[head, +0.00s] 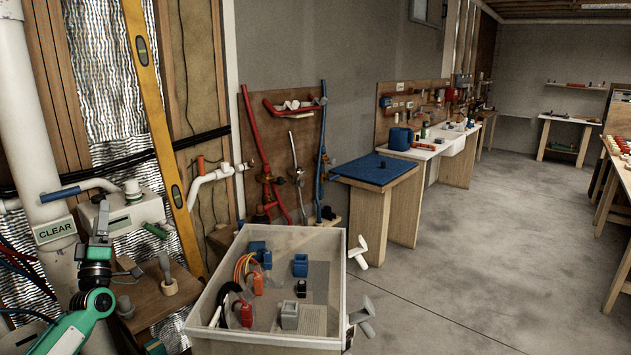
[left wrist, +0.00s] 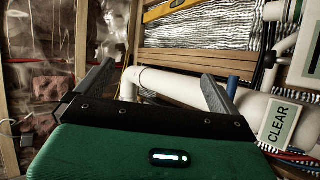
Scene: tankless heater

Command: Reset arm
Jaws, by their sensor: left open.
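My left gripper (head: 102,215) is at the far left of the head view, at the end of the green and dark arm. It is in front of a grey-white box (head: 125,215) on the wall side. In the left wrist view my left gripper (left wrist: 158,72) has its two grey fingers wide apart, with nothing between them. A white pipe (left wrist: 185,92) runs behind the fingers, with a CLEAR label (left wrist: 278,122) on the right. In the head view the label (head: 54,229) is on the upright white pipe left of the gripper. My right gripper is not in view.
A grey bin (head: 270,342) of cables and small parts stands right of the arm. A wooden block (head: 160,295) with pegs is between them. A yellow level (head: 160,110) leans on the wall. A blue-topped stand (head: 375,168) is farther back. Concrete floor (head: 480,260) is clear at right.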

